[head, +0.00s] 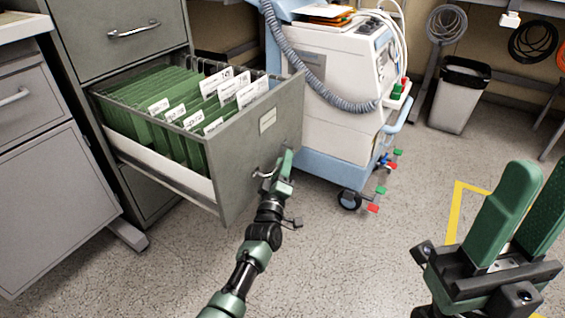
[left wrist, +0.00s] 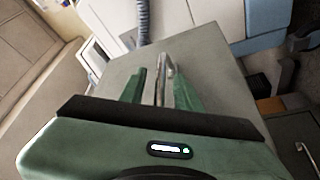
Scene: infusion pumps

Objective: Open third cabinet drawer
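The grey cabinet (head: 115,45) stands at the left. One of its drawers (head: 250,150) is pulled far out, with green hanging folders (head: 180,125) inside. The drawer's silver handle (head: 266,172) is on its front panel, partly hidden by my left gripper (head: 284,172). In the left wrist view, the handle (left wrist: 164,70) lies between the fingers of my left gripper (left wrist: 158,92), with gaps showing between them, so the gripper is open around it. My right gripper (head: 530,205) is at the right, raised over the floor, with its fingers apart and empty.
A closed drawer front (head: 150,190) shows under the open drawer. A white and blue medical cart (head: 335,95) stands just right of the open drawer. A grey desk unit (head: 50,170) is at the left and a bin (head: 458,95) at the back. The middle floor is clear.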

